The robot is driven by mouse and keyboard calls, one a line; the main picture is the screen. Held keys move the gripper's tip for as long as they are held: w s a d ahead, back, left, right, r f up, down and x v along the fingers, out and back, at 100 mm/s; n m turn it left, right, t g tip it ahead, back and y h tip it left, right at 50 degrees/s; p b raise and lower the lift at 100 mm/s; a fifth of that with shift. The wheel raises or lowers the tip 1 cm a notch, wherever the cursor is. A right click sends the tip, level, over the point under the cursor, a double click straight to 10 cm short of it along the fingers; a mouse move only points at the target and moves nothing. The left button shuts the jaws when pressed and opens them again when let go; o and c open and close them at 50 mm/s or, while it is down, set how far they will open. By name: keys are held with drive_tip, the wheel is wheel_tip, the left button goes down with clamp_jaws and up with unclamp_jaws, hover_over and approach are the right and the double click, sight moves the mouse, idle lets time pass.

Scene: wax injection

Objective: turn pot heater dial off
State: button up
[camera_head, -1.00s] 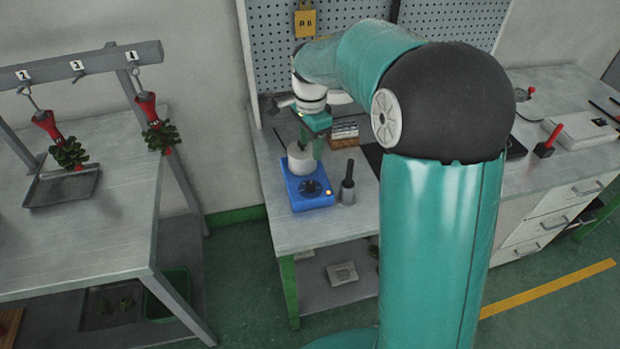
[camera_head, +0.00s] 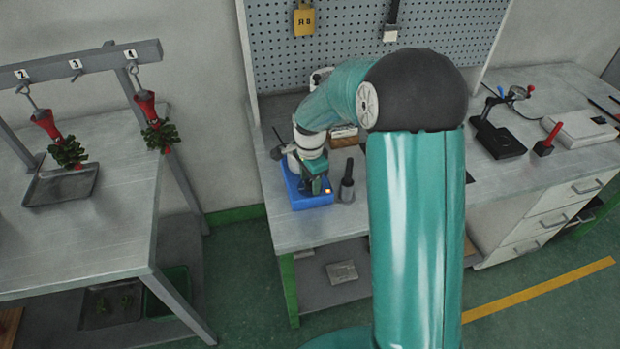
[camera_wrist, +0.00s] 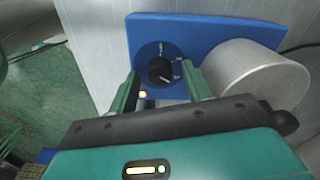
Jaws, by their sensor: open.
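The blue pot heater (camera_head: 309,203) stands on the bench near its left front corner, mostly hidden by my arm in the head view. In the wrist view its blue housing (camera_wrist: 210,30) carries a round black dial (camera_wrist: 160,70) with white marks around it. A small lit lamp (camera_wrist: 143,95) shows beside the dial. The metal pot (camera_wrist: 262,78) sits on the heater to the right of the dial. My gripper (camera_wrist: 160,84) is open, with one green finger on each side of the dial. I cannot tell whether the fingers touch it.
A dark tool in a grey holder (camera_head: 347,182) stands close to the right of the heater. A wooden block (camera_head: 345,138) is behind. A pegboard (camera_head: 350,45) backs the bench.

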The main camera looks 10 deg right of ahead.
drive_tip(key=c, duration=1)
drive_tip(key=shift+o, duration=0.2)
drive_tip(key=shift+n, duration=0.4)
drive_tip(key=n, duration=0.4)
drive_tip(key=shift+n, duration=0.3)
drive_tip(key=n, duration=0.4)
drive_tip(key=shift+n, duration=0.3)
drive_tip(key=n, duration=1.3)
drive_tip(key=shift+r+n, duration=0.1)
drive_tip(key=shift+n, duration=0.3)
